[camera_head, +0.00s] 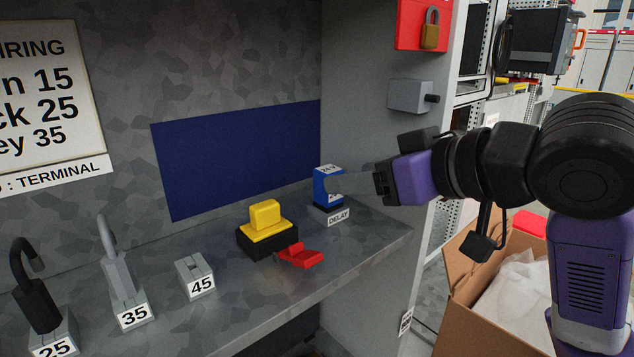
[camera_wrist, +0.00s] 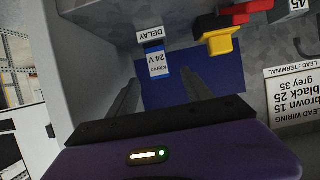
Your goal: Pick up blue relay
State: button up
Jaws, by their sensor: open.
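The blue relay (camera_head: 323,187) stands upright on a dark base on the grey shelf, behind a small DELAY label. In the wrist view the relay (camera_wrist: 157,60) shows upside down with a white "24 V" face, just ahead of and between the lines of my fingers. My gripper (camera_head: 345,185) comes in from the right in the head view, its pale fingers level with the relay and partly overlapping it. In the wrist view my gripper (camera_wrist: 163,92) is open, with one finger on each side and nothing held. Whether the fingers touch the relay cannot be told.
A yellow block on a black base (camera_head: 265,230) and a red clip (camera_head: 300,256) sit left of the relay. Numbered holders such as 45 (camera_head: 200,287) stand further left. A grey side wall (camera_head: 365,140) rises on the right. An open carton (camera_head: 470,275) stands below right.

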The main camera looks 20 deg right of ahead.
jog(key=p+x, duration=0.1)
jog(key=x, duration=0.6)
jog(key=shift+w+f, duration=0.15)
jog(key=shift+w, duration=0.05)
grip_shut()
